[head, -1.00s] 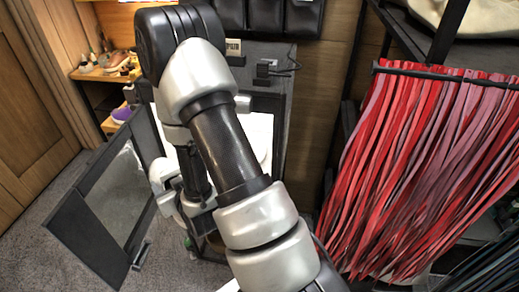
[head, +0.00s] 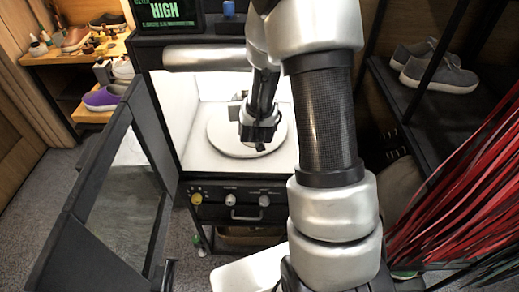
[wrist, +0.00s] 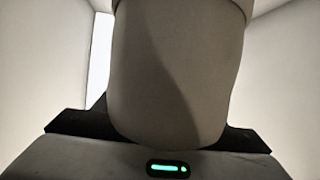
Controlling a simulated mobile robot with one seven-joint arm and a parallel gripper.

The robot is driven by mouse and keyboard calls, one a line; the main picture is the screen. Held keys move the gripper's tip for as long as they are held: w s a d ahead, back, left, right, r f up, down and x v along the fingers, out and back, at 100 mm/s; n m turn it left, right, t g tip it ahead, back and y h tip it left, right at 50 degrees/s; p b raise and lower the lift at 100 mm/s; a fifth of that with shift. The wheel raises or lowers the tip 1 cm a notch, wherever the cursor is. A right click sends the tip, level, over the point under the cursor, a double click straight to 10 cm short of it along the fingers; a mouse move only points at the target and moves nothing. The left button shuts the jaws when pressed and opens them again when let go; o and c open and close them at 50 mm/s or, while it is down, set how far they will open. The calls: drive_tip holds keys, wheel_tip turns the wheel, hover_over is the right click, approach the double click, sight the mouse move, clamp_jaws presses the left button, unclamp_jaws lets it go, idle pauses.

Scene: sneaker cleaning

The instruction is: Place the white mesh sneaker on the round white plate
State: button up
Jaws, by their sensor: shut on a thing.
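The round white plate (head: 216,136) lies on the floor of a brightly lit white chamber. My gripper (head: 259,143) is inside the chamber, low over the plate in the head view. In the wrist view a large pale, smooth shape, the white mesh sneaker (wrist: 178,75), fills the middle close to the camera. My gripper is shut on it. In the head view the sneaker cannot be made out against the white plate and the gripper, so whether it touches the plate cannot be told. The fingertips are hidden in the wrist view.
The chamber's dark door (head: 108,185) stands open at the left. A control panel with knobs (head: 240,200) is below the opening. Shelves with shoes (head: 105,97) are at the back left. Grey sneakers (head: 435,65) and red hanging strips (head: 450,190) are at the right.

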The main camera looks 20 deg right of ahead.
drive_tip(key=w+d+b, duration=0.1)
drive_tip(key=w+d+m+h+b, duration=0.1)
drive_tip(key=b, duration=0.1)
drive_tip(key=shift+d+f, duration=0.15)
drive_tip(key=shift+d, duration=0.25)
drive_tip(key=shift+d+f+h+b, duration=0.1)
drive_tip(key=shift+f+h+b, duration=0.05)
drive_tip(key=shift+h+b, duration=0.25)
wheel_tip(320, 180, down, 9)
drive_tip(key=shift+f+b, duration=0.1)
drive_tip(key=shift+b, duration=0.8)
drive_tip(key=shift+f, duration=0.2)
drive_tip(key=o, duration=1.5)
drive_tip(key=shift+c, duration=0.2)
